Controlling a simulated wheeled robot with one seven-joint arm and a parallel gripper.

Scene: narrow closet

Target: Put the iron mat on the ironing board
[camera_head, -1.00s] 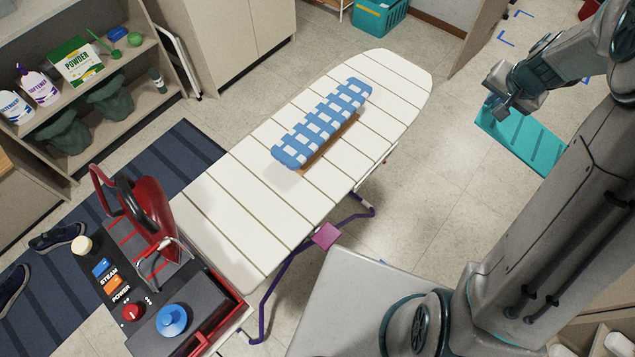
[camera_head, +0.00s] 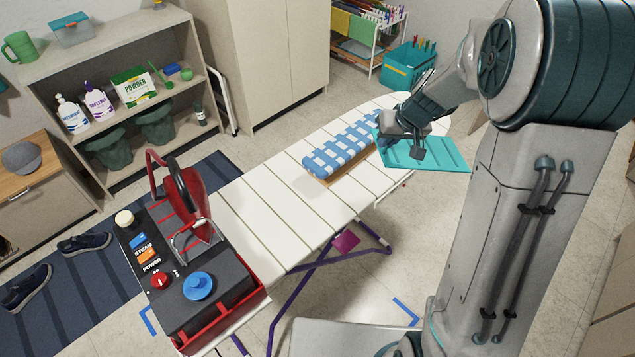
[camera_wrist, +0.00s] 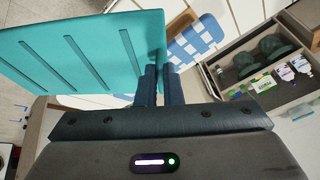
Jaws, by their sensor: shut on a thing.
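The iron mat is a flat teal sheet with darker grooves (camera_head: 430,155); it also fills the upper left of the wrist view (camera_wrist: 75,55). My gripper (camera_head: 410,140) is shut on the mat's edge, and in the wrist view its two dark fingers (camera_wrist: 159,80) pinch it. The ironing board (camera_head: 270,205) has a white slatted top. In the head view the mat overlaps the board's far right part. Whether it touches the board, I cannot tell. The part of the board behind the mat and gripper is hidden.
A blue-and-white checked sleeve board (camera_head: 340,150) lies on the board's far half. A red iron (camera_head: 185,200) stands on a dark steam station (camera_head: 210,260) at the near end. The board's middle is bare. A shelf (camera_head: 110,70) with bottles stands at the left.

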